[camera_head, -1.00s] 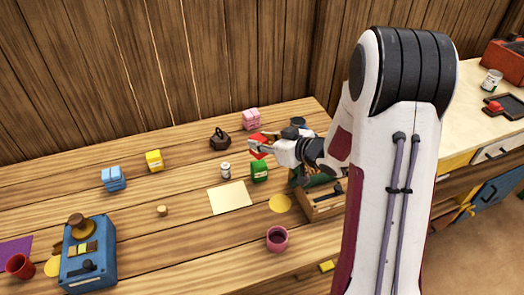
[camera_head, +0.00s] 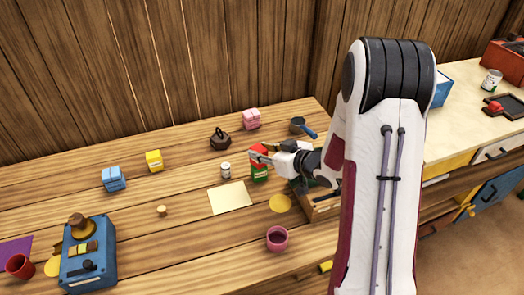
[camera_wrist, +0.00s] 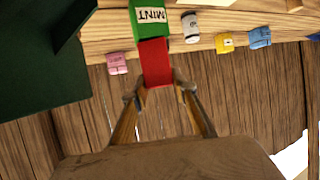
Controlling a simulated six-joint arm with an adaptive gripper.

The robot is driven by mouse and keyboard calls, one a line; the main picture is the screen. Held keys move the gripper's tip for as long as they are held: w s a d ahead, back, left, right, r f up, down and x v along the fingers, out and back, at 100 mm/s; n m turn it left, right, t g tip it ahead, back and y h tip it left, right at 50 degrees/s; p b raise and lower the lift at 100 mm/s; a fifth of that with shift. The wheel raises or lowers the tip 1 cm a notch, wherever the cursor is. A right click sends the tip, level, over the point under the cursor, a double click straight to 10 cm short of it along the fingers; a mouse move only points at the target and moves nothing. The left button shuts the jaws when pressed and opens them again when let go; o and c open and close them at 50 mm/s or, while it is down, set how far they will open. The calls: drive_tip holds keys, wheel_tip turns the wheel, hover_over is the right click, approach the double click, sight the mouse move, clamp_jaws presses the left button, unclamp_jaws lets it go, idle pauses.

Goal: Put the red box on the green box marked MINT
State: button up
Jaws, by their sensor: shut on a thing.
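My gripper (camera_head: 266,154) is shut on the red box (camera_head: 258,150), which shows just above the green box (camera_head: 259,173) in the head view. In the wrist view the fingers (camera_wrist: 158,92) hold the near end of the red box (camera_wrist: 155,62). Its far end meets the green box (camera_wrist: 149,31), whose white MINT label appears upside down. The two boxes look lined up, and no gap shows between them. I cannot tell whether the green box bears the red one's weight.
A white jar (camera_head: 225,170) stands just left of the green box. A cream sheet (camera_head: 230,198) lies in front. A pink box (camera_head: 251,119) and dark weight (camera_head: 220,139) stand behind. A blue-handled pan (camera_head: 299,126) is at the back right, and a pink cup (camera_head: 277,239) is nearer.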

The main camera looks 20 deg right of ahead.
drive_tip(key=shift+f, duration=0.1)
drive_tip(key=o, duration=1.1)
drive_tip(key=shift+v, duration=6.05)
